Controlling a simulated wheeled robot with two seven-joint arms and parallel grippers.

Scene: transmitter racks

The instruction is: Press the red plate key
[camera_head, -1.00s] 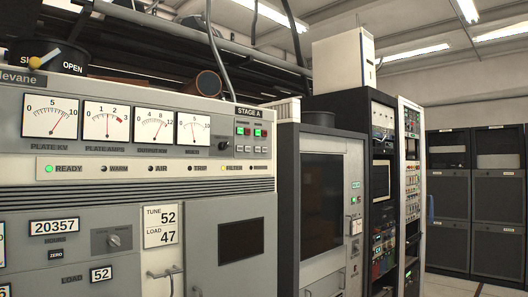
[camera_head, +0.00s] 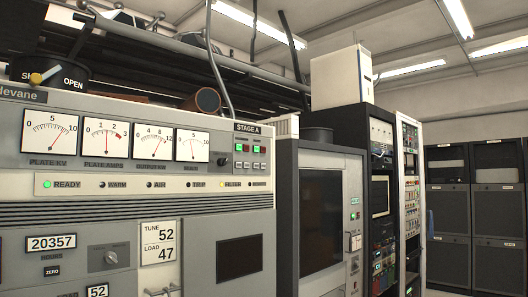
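The grey transmitter front panel (camera_head: 130,215) fills the left of the view. Under its STAGE A label (camera_head: 247,127) is a small cluster of keys (camera_head: 247,156) at the panel's upper right. The cluster shows green and reddish spots, but it is too small to tell which one is the red plate key or read its label. A dark knob (camera_head: 222,160) sits just left of the cluster. Neither of my grippers is in view.
A row of meters (camera_head: 118,137) and status lamps lies left of the keys, with READY (camera_head: 47,184) lit green and another lamp yellow. A grey cabinet with a dark window (camera_head: 320,215) stands to the right. Black racks (camera_head: 470,215) stand at the far right.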

